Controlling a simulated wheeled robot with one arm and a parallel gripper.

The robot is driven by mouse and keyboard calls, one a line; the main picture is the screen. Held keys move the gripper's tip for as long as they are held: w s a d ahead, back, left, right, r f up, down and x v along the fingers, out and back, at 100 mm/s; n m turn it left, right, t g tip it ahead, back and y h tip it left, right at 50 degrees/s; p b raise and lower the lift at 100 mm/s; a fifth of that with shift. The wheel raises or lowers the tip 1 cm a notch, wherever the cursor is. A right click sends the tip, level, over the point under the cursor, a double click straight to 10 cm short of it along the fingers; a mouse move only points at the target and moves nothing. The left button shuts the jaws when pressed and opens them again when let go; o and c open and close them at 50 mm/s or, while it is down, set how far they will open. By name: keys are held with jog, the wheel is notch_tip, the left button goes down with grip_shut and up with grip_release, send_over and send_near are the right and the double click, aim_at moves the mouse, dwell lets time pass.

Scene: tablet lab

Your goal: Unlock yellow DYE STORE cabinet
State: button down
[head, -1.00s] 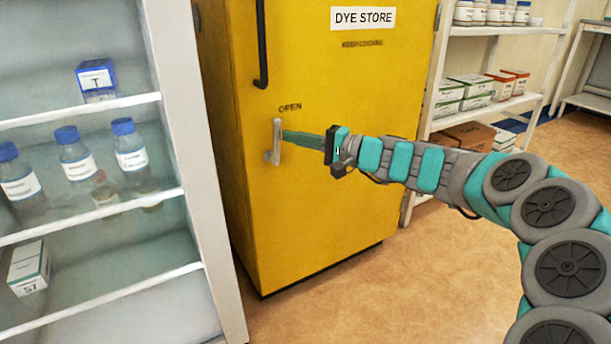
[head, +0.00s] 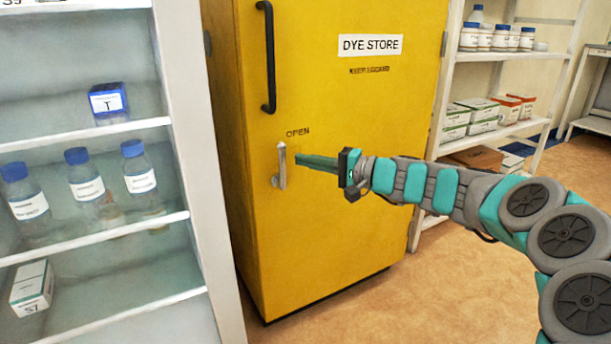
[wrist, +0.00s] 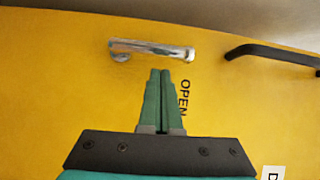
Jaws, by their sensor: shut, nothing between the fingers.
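The yellow DYE STORE cabinet (head: 345,200) stands upright with its door shut. A small silver lever handle (head: 281,166) sits on the door below the word OPEN and points up and down in the head view. It also shows in the wrist view (wrist: 150,49), lying crosswise. My gripper (head: 300,160) is shut and empty. Its green fingertips (wrist: 160,72) point at the lever and appear a little short of it. A black door handle (head: 269,58) is above the lever; part of it shows in the wrist view.
A shelf unit (head: 190,150) with blue-capped bottles and boxes stands close on the left. White shelves (head: 500,140) with jars and boxes stand on the right. The floor (head: 400,300) in front of the cabinet is clear.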

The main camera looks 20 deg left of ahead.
jog(key=d+p, duration=0.1)
jog(key=d, duration=1)
jog(key=shift+d, duration=0.35)
jog(key=shift+w, duration=0.1)
